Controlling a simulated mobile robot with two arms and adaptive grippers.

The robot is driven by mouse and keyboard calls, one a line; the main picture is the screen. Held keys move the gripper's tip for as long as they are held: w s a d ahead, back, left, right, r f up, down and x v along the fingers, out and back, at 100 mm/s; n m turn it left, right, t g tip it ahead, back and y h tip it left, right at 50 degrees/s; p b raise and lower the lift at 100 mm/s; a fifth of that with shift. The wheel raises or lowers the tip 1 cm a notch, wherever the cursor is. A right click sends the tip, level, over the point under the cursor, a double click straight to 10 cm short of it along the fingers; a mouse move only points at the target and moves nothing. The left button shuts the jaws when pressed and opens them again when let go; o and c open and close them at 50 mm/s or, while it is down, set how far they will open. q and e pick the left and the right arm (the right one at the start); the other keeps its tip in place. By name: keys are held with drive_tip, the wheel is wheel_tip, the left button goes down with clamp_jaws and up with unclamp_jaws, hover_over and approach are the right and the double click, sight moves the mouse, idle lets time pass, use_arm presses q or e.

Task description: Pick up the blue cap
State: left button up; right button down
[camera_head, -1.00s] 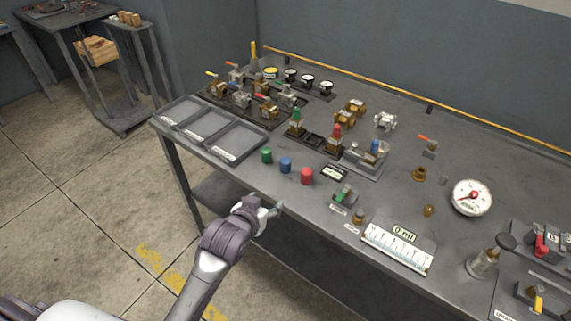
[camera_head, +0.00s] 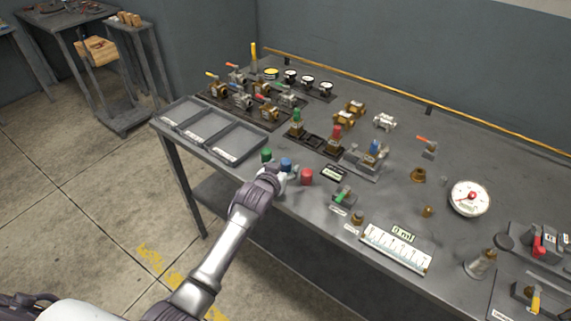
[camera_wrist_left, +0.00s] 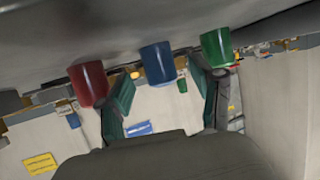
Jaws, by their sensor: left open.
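The blue cap (camera_head: 286,163) stands on the workbench near its front edge, between a green cap (camera_head: 266,155) and a red cap (camera_head: 307,176). My left gripper (camera_head: 284,176) is at the bench's front edge, just in front of the blue cap and partly covering it. In the left wrist view, which is upside down, the blue cap (camera_wrist_left: 157,63) lies ahead between the two spread fingers of the left gripper (camera_wrist_left: 163,90). The red cap (camera_wrist_left: 88,82) and the green cap (camera_wrist_left: 217,47) lie just outside the fingers. Whether a finger touches a cap is unclear. The right gripper is not seen.
Grey trays (camera_head: 236,142) lie left of the caps on the workbench (camera_head: 300,225). Valves on dark racks (camera_head: 320,141) stand behind. A label plate (camera_head: 334,173), a ruler plate (camera_head: 397,248) and a round gauge (camera_head: 470,198) are to the right.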

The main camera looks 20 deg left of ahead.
sight(284, 167)
use_arm(q)
drive_tip(key=shift+x, duration=1.5)
drive_tip(key=shift+c, duration=0.2)
clamp_jaws()
drive_tip(key=shift+r, duration=0.15)
